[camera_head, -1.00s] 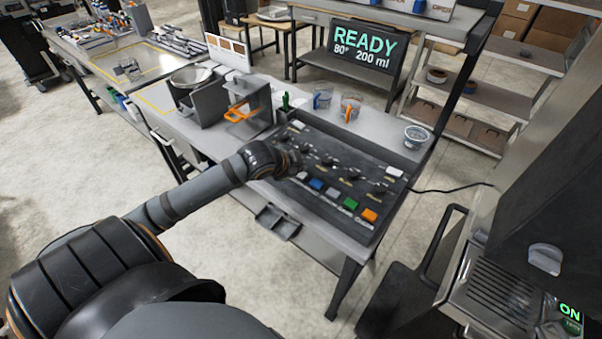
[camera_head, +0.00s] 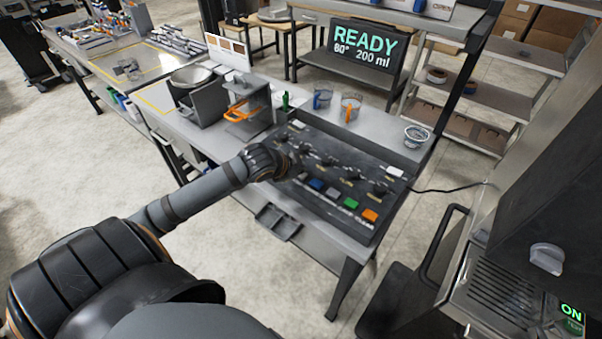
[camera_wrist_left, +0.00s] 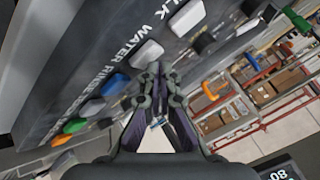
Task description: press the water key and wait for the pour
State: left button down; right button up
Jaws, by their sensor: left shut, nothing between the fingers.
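The dark sloped key panel (camera_head: 325,215) lies on the front of the table, with a row of coloured keys. In the left wrist view, the white water key (camera_wrist_left: 146,53) sits beside the printed word WATER. My left gripper (camera_wrist_left: 153,72) is shut and empty, with its fingertips at the near edge of this key; whether they touch cannot be told. In the head view my left gripper (camera_head: 293,166) is over the panel's left end, largely hidden by its own wrist. The screen (camera_head: 364,49) reads READY and 200 ml. My right gripper is not in view.
Blue (camera_head: 317,184), green (camera_head: 351,202) and orange (camera_head: 370,215) keys run to the right along the panel. Dark knobs stand behind them. A machine with an ON light (camera_head: 570,312) stands at right.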

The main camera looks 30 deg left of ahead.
pick_arm(q)
jog(key=shift+f+b, duration=0.3)
jog(key=shift+f, duration=0.2)
dwell(0.4)
jog(key=shift+r, duration=0.1)
jog(key=shift+r+p, duration=0.85)
jog(key=shift+p, duration=0.2)
jog(key=shift+r, duration=0.1)
notch_tip(320, 180, up, 5)
jog(key=p, duration=0.5)
